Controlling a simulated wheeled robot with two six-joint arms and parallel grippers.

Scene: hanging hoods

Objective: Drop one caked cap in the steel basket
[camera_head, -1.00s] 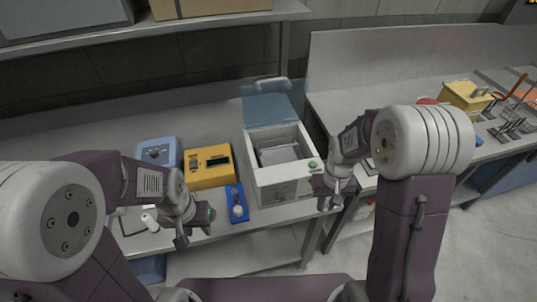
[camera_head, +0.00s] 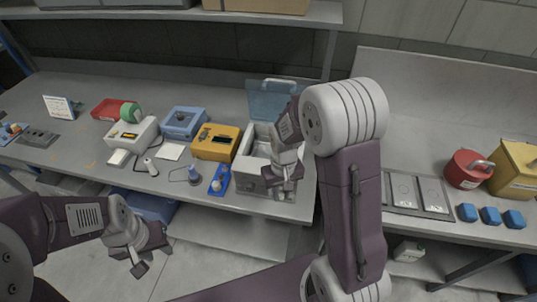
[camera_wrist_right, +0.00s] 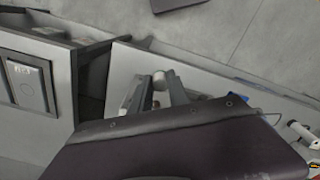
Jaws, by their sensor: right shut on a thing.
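My right gripper (camera_head: 284,188) is at the front of a white open-topped box (camera_head: 249,166). It is shut on a small pale piece (camera_wrist_right: 166,80), seen between the fingers in the right wrist view; I cannot tell whether this is a caked cap. The box has a raised clear blue lid (camera_head: 270,98). My right arm covers much of its opening, and I cannot make out a steel basket inside. A blue holder (camera_head: 219,181) with small pale round pieces lies left of the box. My left gripper (camera_head: 150,259) is open and empty, in front of the bench.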

